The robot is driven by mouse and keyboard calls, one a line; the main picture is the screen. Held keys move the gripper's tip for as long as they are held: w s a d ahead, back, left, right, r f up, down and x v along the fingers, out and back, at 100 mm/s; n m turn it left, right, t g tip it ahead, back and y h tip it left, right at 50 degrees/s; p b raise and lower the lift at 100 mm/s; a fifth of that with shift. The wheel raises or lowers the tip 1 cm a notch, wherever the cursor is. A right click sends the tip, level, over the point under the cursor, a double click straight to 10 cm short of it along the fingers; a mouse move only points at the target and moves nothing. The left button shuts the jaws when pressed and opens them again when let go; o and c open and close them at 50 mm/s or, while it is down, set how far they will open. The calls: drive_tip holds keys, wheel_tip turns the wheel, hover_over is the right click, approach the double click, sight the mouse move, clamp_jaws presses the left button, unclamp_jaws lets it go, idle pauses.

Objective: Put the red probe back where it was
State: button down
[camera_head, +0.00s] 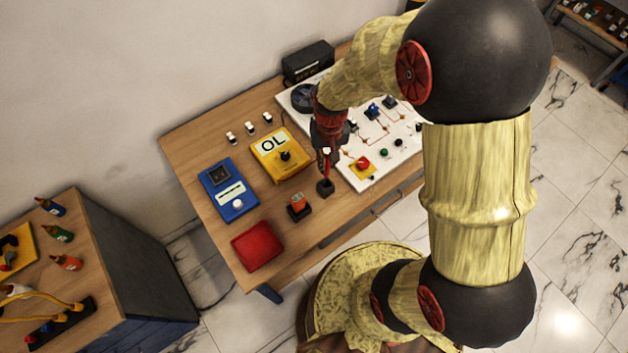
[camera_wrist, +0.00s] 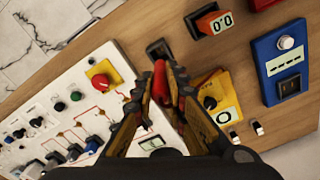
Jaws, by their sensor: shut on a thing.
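My gripper (camera_head: 326,158) points down over the front of the table, with its fingers closed. In the wrist view its fingers (camera_wrist: 167,82) are shut on the red probe (camera_wrist: 160,80), which shows as a thin red strip between them. A small black holder (camera_head: 325,187) stands on the wood just below the gripper. It also shows in the wrist view (camera_wrist: 158,47), just beyond the fingertips. The fingers hide most of the probe, and I cannot tell whether its lower end touches or enters the holder.
A yellow meter (camera_head: 272,160) reading OL, a blue device (camera_head: 228,190), an orange display (camera_head: 298,203) in a black stand and a red box (camera_head: 257,246) lie left of the gripper. A white panel (camera_head: 377,172) with a red knob (camera_head: 362,163) lies right. Bare wood surrounds the holder.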

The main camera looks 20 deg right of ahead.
wheel_tip(320, 180, down, 10)
drive_tip(key=shift+r+b, duration=0.1)
drive_tip(key=shift+b, duration=0.2)
idle(0.3)
drive_tip(key=shift+f, duration=0.2)
drive_tip(key=c, duration=1.8)
unclamp_jaws()
drive_tip(key=shift+r, duration=0.15)
